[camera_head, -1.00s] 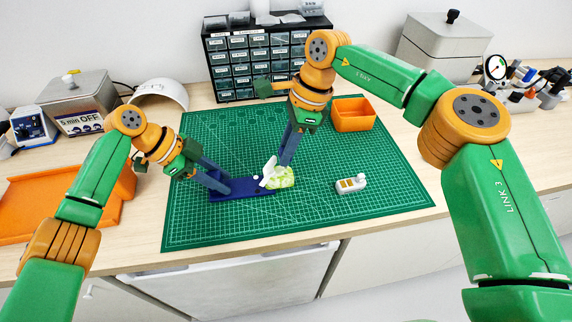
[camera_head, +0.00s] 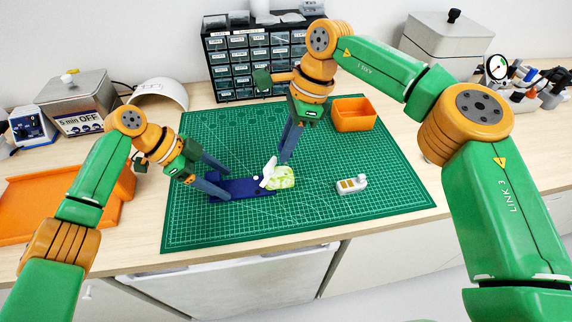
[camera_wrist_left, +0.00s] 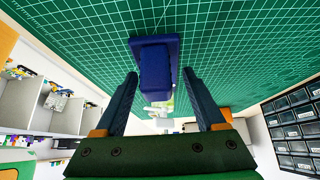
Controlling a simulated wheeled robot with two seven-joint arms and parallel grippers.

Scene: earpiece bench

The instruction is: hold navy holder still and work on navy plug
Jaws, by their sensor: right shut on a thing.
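The navy holder (camera_head: 235,189) lies on the green mat, and it also shows in the left wrist view (camera_wrist_left: 155,70). My left gripper (camera_head: 218,177) is at its left end, with its fingers spread on either side. The left wrist view shows gaps between these fingers (camera_wrist_left: 160,90) and the holder. A pale green earpiece (camera_head: 281,178) with a white part (camera_head: 268,170) is at the holder's right end. My right gripper (camera_head: 285,158) is shut just above the earpiece. The navy plug is too small and dark to make out at its fingertips.
A small white case (camera_head: 351,185) lies on the mat (camera_head: 375,215) to the right. An orange bin (camera_head: 353,118) stands behind it, and a drawer cabinet (camera_head: 240,70) at the back. An orange tray (camera_head: 50,200) is at the left. The mat's front and right are mostly clear.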

